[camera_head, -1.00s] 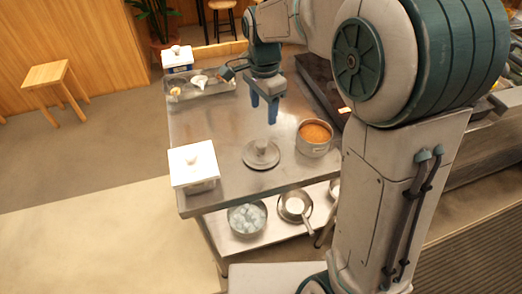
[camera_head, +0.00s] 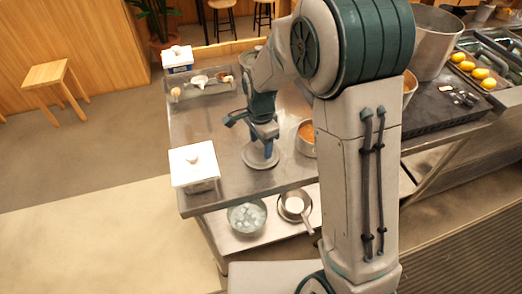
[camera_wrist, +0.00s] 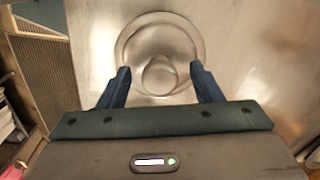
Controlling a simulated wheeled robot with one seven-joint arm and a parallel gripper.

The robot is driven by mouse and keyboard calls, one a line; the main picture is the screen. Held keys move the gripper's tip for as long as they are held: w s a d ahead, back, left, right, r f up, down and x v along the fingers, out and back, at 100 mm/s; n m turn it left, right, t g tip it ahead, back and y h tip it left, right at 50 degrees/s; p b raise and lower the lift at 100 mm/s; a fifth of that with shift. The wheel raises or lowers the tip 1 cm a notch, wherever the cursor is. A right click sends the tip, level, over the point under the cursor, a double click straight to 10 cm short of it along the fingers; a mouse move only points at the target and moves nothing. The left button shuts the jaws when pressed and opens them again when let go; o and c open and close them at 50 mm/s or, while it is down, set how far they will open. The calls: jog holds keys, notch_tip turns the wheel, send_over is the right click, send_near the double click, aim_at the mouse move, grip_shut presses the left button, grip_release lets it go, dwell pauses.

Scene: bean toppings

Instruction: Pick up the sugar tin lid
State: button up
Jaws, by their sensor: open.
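A round metal lid (camera_head: 250,160) with a centre knob lies flat on the steel table. In the wrist view the same lid (camera_wrist: 128,45) shows its knob (camera_wrist: 160,72) between my two blue fingers. My gripper (camera_head: 267,150) points down over this lid; it is open in the wrist view (camera_wrist: 160,70), with gaps beside the knob. A white square tin with a knobbed white lid (camera_head: 193,165) stands at the table's front left corner. A second tin with a white knobbed lid (camera_head: 177,54) stands at the back left. No label shows which holds sugar.
A pot of orange-brown food (camera_head: 306,140) stands right of the round lid, partly behind my arm. A tray (camera_head: 215,92) with small bowls lies at the back. The lower shelf holds a bowl (camera_head: 246,217) and a pan (camera_head: 294,206). The steel table between tray and lid is clear.

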jog(key=shift+f, duration=0.5)
jog(key=shift+c, duration=0.3)
jog(key=c, duration=1)
jog(key=shift+r, duration=0.1)
